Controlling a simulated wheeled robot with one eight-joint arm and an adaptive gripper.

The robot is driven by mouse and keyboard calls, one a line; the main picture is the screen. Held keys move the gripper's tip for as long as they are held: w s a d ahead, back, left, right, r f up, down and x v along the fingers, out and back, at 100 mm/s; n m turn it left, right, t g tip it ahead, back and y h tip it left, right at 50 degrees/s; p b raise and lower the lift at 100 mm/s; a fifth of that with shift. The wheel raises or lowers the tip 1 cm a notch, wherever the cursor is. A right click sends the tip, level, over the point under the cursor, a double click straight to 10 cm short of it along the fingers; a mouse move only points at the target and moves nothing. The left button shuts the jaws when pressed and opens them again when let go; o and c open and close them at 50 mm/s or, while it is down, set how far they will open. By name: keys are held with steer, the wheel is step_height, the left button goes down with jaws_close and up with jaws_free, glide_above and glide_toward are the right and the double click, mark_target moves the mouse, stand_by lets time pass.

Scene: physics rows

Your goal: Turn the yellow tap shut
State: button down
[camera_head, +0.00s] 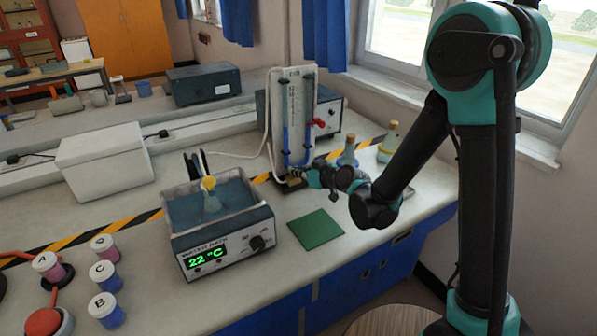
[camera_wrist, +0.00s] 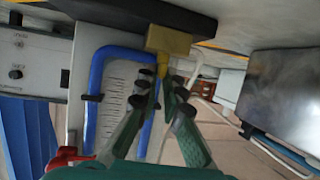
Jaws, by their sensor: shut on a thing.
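The yellow tap (camera_wrist: 168,42) is at the base end of the tall glass apparatus with blue tubes (camera_head: 292,110). In the wrist view its narrow yellow part reaches down between my fingertips. My gripper (camera_wrist: 163,88) is shut on this part, with one finger on each side. In the head view my gripper (camera_head: 303,177) is at the foot of the apparatus, and the tap cannot be made out clearly behind it. The tap's exact turn angle cannot be told.
A red tap (camera_head: 320,123) sits higher on the apparatus. Two stoppered flasks (camera_head: 348,153) (camera_head: 388,142) stand right of my gripper. A water bath (camera_head: 212,215) reading 22 °C holds a flask. A green mat (camera_head: 315,229) lies clear in front.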

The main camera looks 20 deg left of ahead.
steer(key=shift+s+a+m+t+h, duration=0.15)
steer(key=shift+s+m+t+h, duration=0.05)
steer(key=shift+m+t+h, duration=0.6)
stand_by(0.4)
steer(key=c, duration=1.9)
jaws_free()
steer(key=shift+c, duration=0.2)
steer(key=v, duration=1.2)
steer(key=shift+f, duration=0.15)
